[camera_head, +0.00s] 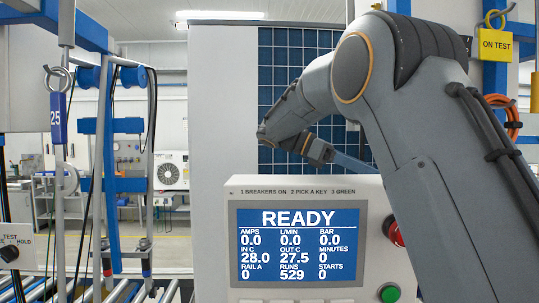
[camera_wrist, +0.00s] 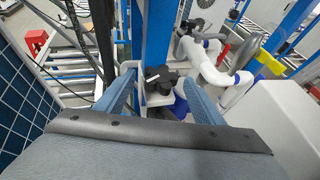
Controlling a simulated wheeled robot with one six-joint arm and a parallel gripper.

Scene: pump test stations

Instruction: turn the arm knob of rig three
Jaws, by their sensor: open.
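My gripper (camera_wrist: 160,77) is open in the wrist view, with one blue-grey finger on each side and nothing held. A black lobed part like a knob (camera_wrist: 163,83) shows between and beyond the fingertips, beside a blue post (camera_wrist: 157,35). I cannot tell whether the fingers touch it, and no rig number is readable there. A black knob (camera_head: 9,253) on a plate marked TEST and HOLD shows at the lower left, apart from my gripper.
The console screen (camera_head: 297,232) reads READY; a red button (camera_head: 394,231) and a green button (camera_head: 389,293) are on it. A blue tag 25 (camera_head: 58,117) and a yellow ON TEST tag (camera_head: 495,45) hang on the frames.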

